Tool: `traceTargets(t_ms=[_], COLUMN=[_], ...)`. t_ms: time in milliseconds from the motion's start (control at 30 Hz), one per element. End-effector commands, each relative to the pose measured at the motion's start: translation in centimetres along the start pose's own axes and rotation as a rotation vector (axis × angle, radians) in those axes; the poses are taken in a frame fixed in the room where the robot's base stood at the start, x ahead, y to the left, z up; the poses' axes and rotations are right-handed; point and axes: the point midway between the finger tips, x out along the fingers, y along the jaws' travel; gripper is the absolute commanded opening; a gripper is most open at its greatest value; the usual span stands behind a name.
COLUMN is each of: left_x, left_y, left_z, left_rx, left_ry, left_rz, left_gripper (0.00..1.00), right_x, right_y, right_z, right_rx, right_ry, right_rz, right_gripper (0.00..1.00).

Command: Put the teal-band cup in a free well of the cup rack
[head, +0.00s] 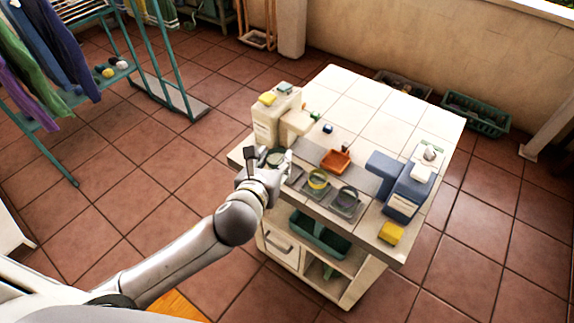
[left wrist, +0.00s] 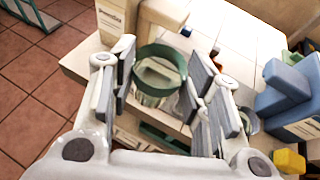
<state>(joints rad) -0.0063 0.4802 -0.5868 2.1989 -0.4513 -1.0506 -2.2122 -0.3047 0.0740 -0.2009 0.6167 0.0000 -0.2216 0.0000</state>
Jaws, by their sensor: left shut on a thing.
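The teal-band cup (head: 275,157) is in my left gripper (head: 268,168), at the left front of the tiled counter. In the left wrist view the cup's teal band (left wrist: 160,56) shows as a ring, with its clear body between the two fingers (left wrist: 160,95). The grey cup rack (head: 333,193) lies along the counter's front, to the right of the gripper. The rack's left end is partly hidden by my gripper. My right gripper is not in view.
A large cream container (head: 268,122) stands behind the gripper at the counter's left. An orange tray (head: 336,161) lies behind the rack. A blue box-shaped object (head: 405,195) and a yellow block (head: 390,233) are on the right. The counter's back is mostly clear.

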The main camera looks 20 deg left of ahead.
Motion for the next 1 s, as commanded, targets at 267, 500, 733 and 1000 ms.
traceTargets(t_ms=[267, 500, 733, 1000], left_x=[6.2, 8.9, 10.3, 11.0], left_y=[-0.6, -0.8, -0.9, -0.9], left_z=[-1.9, -3.2, -5.2, -6.6], left_rx=[-0.002, -0.001, -0.002, 0.001], left_ry=[0.003, 0.0, 0.005, -0.001], left_rz=[0.001, 0.0, 0.0, -0.001], left_gripper=[0.2, 0.2, 0.2, 0.2], right_x=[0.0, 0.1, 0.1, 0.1], right_y=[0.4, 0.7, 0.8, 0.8], right_z=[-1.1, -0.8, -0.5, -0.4], right_rx=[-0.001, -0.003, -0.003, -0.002], right_ry=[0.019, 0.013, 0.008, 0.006], right_rz=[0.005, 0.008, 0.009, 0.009], right_gripper=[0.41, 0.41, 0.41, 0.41])
